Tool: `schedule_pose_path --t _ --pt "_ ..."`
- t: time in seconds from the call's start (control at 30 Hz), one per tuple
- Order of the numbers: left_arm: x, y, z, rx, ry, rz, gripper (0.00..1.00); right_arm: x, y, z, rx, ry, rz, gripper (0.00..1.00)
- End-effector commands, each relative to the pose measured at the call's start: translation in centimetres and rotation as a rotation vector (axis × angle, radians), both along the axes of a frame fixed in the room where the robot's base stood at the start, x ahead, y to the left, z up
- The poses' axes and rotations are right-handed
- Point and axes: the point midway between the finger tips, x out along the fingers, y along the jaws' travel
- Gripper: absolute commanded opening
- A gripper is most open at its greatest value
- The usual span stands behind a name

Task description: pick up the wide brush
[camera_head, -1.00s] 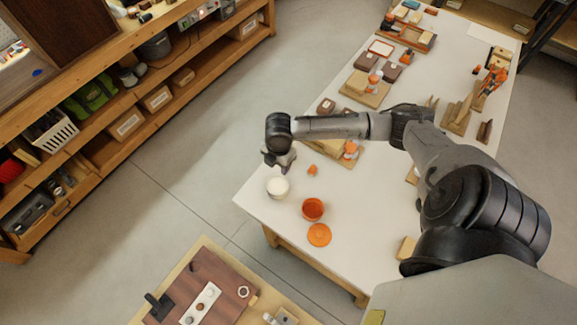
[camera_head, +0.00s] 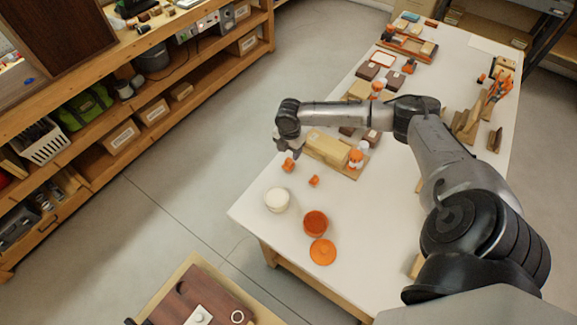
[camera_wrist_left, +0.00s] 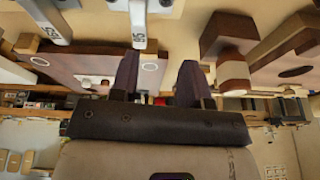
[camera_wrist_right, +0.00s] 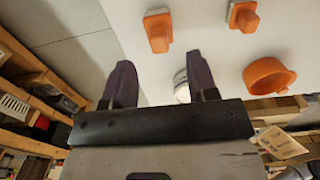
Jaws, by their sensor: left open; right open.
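Two small orange pieces lie near the table's left edge, one (camera_head: 289,165) close below my right gripper (camera_head: 288,152) and one (camera_head: 314,181) a little to its right. They also show in the right wrist view, as an orange block with a pale edge (camera_wrist_right: 157,32) and another (camera_wrist_right: 243,17). I cannot tell which, if either, is the wide brush. My right gripper (camera_wrist_right: 158,85) is open and empty, above the table edge. My left gripper (camera_wrist_left: 155,78) is open and empty in its wrist view, and out of the head view.
A wooden block (camera_head: 327,147) and an orange-capped white bottle (camera_head: 356,159) are right of my right gripper. Shelves (camera_head: 110,110) line the left.

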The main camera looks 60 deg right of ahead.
Motion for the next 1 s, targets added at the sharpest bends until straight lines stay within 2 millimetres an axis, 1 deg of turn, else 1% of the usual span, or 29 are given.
schedule_pose_path --t 0.03,0.23,0.33,0.47,0.6,0.7,0.93,1.0 --pt "0.0 0.0 -0.1 0.000 -0.001 0.000 0.43 0.0 0.0 -0.4 0.000 0.001 -0.001 0.53" --pt "0.1 0.0 -0.1 0.000 -0.001 0.000 0.43 0.0 0.0 -0.9 -0.001 0.000 -0.001 0.53" --pt "0.1 0.0 -0.3 0.000 -0.001 0.001 0.43 0.0 0.1 -1.6 -0.001 0.000 0.000 0.53" --pt "0.1 -0.1 -0.6 -0.004 -0.001 0.003 0.43 0.1 0.2 -3.1 0.000 0.001 -0.002 0.53" --pt "0.1 -0.3 -0.9 -0.009 -0.001 0.007 0.43 0.1 0.3 -5.0 0.000 0.002 -0.001 0.53" --pt "0.1 -0.3 -1.0 -0.011 -0.001 0.008 0.43 0.1 0.2 -5.8 -0.001 0.000 -0.001 0.53" --pt "0.1 -0.3 -1.0 -0.011 0.000 0.008 0.43 0.1 0.2 -5.9 -0.002 -0.001 0.000 0.53" --pt "0.1 -0.3 -1.0 -0.011 0.000 0.008 0.43 0.1 0.2 -5.9 -0.002 0.000 0.000 0.47"
